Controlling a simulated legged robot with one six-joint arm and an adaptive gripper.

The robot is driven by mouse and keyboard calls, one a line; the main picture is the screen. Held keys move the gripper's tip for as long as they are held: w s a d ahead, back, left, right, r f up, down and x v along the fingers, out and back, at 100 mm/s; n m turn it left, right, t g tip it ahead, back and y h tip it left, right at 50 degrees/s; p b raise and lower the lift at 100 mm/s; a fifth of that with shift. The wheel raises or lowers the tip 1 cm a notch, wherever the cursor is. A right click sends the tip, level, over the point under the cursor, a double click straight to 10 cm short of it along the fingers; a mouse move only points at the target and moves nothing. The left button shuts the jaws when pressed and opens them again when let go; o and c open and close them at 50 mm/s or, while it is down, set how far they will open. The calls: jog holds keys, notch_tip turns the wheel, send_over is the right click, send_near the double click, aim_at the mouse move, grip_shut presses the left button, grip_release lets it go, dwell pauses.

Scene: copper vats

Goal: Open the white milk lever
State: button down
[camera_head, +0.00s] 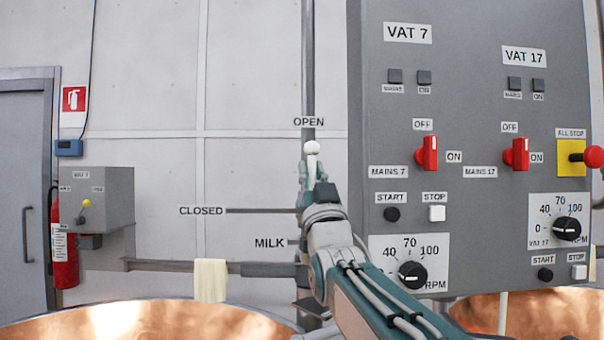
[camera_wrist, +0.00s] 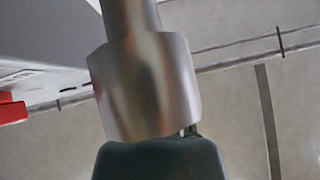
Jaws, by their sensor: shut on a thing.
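The white milk lever's round knob (camera_head: 312,147) shows in the head view just below the OPEN label (camera_head: 309,121). The lever appears to point upward, along the vertical pipe. My gripper (camera_head: 313,172) is shut on the lever just under the knob, its fingers hiding most of the shaft. The CLOSED label (camera_head: 201,210) is to the left and the MILK label (camera_head: 269,243) is lower. In the wrist view, a dark finger pad (camera_wrist: 160,160) lies below a blurred metal cylinder (camera_wrist: 146,85); I cannot tell which part of the fitting this is.
A grey control panel (camera_head: 460,100) with red switches and dials stands close on the right. Copper vats (camera_head: 140,322) are below. A cloth (camera_head: 210,280) hangs on a horizontal rail. A small grey box (camera_head: 96,190) and red extinguisher (camera_head: 65,262) are left.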

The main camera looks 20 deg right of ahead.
jog(key=shift+w+f, duration=0.15)
jog(key=shift+f, duration=0.1)
jog(key=c, duration=0.6)
grip_release()
jog(key=shift+r, duration=0.1)
jog(key=shift+s, duration=0.2)
jog(key=v, duration=1.2)
jog(key=shift+w, duration=0.1)
